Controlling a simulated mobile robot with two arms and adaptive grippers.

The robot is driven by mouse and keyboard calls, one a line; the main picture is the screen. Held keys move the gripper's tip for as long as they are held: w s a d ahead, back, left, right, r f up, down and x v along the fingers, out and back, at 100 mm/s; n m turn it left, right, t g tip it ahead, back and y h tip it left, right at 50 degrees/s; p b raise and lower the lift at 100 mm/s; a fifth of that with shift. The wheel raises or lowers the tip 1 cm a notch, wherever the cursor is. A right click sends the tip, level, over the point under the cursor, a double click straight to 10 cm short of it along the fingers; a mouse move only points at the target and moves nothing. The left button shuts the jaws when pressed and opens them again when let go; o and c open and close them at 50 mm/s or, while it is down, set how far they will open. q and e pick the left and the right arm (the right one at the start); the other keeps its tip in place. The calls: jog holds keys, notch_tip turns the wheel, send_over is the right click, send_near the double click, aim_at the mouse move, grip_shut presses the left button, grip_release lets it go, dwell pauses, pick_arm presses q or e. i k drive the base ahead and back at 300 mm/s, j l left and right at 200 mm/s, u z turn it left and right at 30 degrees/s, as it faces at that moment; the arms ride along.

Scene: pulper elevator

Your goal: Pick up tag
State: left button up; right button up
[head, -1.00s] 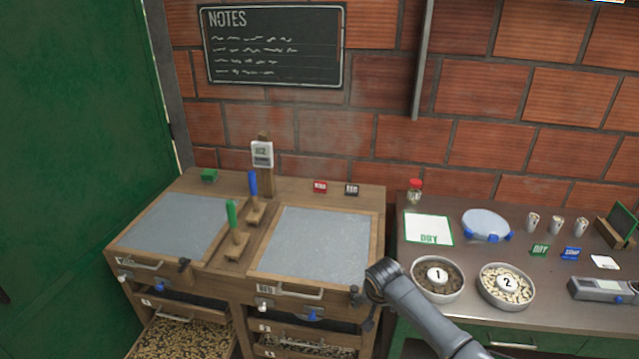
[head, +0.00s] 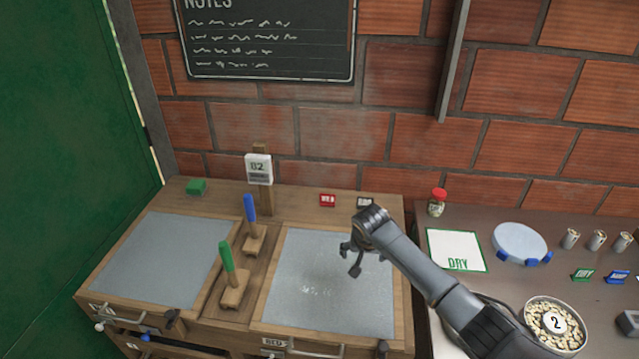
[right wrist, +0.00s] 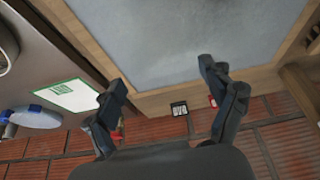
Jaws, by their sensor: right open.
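A small red tag (head: 327,200) and a small black tag (head: 365,202) stand on the wooden back ledge of the bench, behind the right grey panel (head: 295,265). My right gripper (head: 350,260) is open and empty above that panel, in front of the tags and apart from them. In the right wrist view, the black tag (right wrist: 179,108) and red tag (right wrist: 212,101) show between the open fingers (right wrist: 163,75), with the red tag close to the right finger in the picture. A green tag (head: 583,275) and a blue tag (head: 617,277) stand on the right table. My left gripper is out of view.
Green-handled (head: 227,258) and blue-handled (head: 249,210) tools stand between the panels. A post with a white display (head: 258,168) rises behind them. A red-lidded jar (head: 437,202), a DRY card (head: 457,262) and a bowl (head: 582,340) are on the right table. The brick wall (head: 330,130) stands close behind.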

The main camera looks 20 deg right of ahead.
aim_at(325, 200)
jog(key=i, duration=1)
